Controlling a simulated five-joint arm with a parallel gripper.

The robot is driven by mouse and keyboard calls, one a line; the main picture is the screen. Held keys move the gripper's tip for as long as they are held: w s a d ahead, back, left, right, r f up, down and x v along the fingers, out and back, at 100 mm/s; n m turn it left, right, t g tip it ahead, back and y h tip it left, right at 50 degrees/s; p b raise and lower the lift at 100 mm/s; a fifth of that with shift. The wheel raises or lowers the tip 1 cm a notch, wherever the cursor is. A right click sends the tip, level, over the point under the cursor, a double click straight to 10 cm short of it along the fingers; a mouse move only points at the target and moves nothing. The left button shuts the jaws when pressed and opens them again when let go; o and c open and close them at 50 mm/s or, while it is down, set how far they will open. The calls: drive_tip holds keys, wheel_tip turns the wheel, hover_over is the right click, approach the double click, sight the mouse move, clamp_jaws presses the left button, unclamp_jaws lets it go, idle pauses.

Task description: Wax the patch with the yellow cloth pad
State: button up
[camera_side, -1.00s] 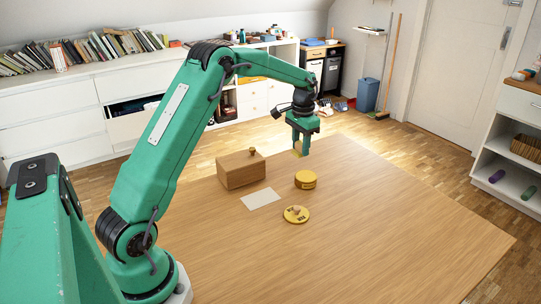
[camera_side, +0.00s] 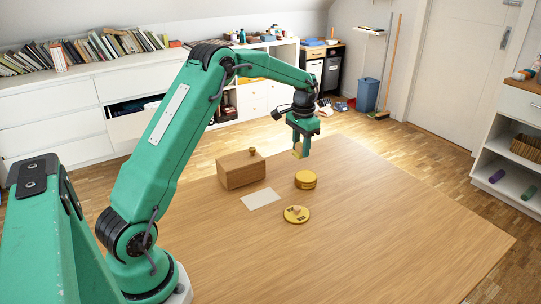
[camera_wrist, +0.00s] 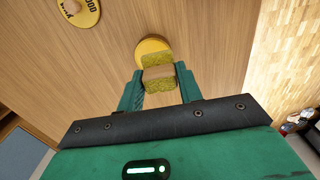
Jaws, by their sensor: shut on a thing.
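My gripper (camera_side: 299,148) is shut on the yellow cloth pad (camera_wrist: 158,79), which has a tan band across it in the wrist view. The pad is held in the air above the table, apart from everything on it. The round yellow wax tin (camera_side: 305,180) stands on the table below and near the gripper; in the wrist view the tin (camera_wrist: 148,43) is partly hidden behind the pad. The pale flat patch (camera_side: 261,198) lies on the table to the left of the tin. It is not clearly visible in the wrist view.
A yellow lid (camera_side: 296,214) with dark lettering lies flat in front of the tin; it also shows in the wrist view (camera_wrist: 87,10). A wooden box (camera_side: 241,171) with a knob stands behind the patch. The table's right and front (camera_side: 400,235) are clear.

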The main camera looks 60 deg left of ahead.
hover_over(306, 176)
drive_tip(key=shift+f, duration=3.15)
drive_tip(key=shift+f, duration=0.6)
drive_tip(key=shift+r, duration=0.1)
drive_tip(key=shift+r, duration=3.45)
